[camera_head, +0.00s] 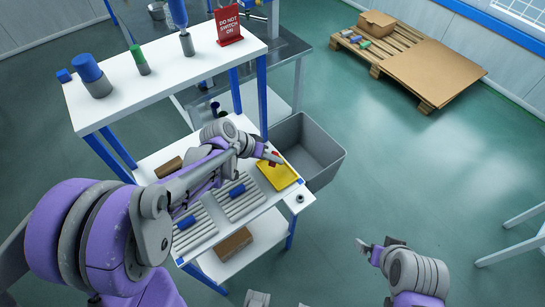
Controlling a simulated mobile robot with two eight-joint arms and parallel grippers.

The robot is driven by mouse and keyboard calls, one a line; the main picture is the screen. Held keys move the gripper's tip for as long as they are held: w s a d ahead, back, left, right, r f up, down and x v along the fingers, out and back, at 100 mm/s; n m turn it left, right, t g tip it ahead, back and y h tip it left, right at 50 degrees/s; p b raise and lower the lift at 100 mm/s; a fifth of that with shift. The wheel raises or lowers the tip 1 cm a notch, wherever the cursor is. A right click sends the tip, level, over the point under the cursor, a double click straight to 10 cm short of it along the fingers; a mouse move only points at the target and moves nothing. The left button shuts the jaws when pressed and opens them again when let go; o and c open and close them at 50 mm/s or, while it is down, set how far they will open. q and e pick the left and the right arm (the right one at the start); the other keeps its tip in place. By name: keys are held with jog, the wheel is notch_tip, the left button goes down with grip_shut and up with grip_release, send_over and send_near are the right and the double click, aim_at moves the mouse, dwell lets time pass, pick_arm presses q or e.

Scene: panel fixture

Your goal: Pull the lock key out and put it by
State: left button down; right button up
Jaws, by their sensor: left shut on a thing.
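My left gripper (271,158) is above the yellow tray (284,182) at the right end of the white bench's lower shelf. It is shut on a small red thing (276,155), which I take to be the lock key; the fingers hide most of it. Whether the key touches the tray is too small to tell. A red sign reading "DO NOT SWITCH ON" (229,27) stands on the bench's upper shelf. My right gripper (368,246) is at the lower right, over open floor and away from the bench; its jaw gap does not show clearly.
A grey bin (322,158) stands just right of the yellow tray. Ribbed grey racks with blue cylinders (237,190) lie left of it. Blue and green parts stand on the upper shelf (160,72).

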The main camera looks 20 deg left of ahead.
pick_arm(q)
jog(key=c, duration=0.8)
grip_release()
jog(key=p+v, duration=0.1)
jog(key=v, duration=1)
jog(key=shift+s+d+f+n+t+y, duration=0.2)
jog(key=shift+s+f+y, duration=0.6)
jog(key=shift+s, duration=1.8)
jog(key=shift+s+d+f+n+t+y, duration=0.1)
jog(key=shift+s+d+f+n+y, duration=0.25)
jog(key=shift+s+y, duration=1.55)
jog(key=shift+s+d+f+n+t+y, duration=0.1)
jog(key=shift+s+d+f+n+y, duration=0.35)
jog(key=shift+s, duration=2.85)
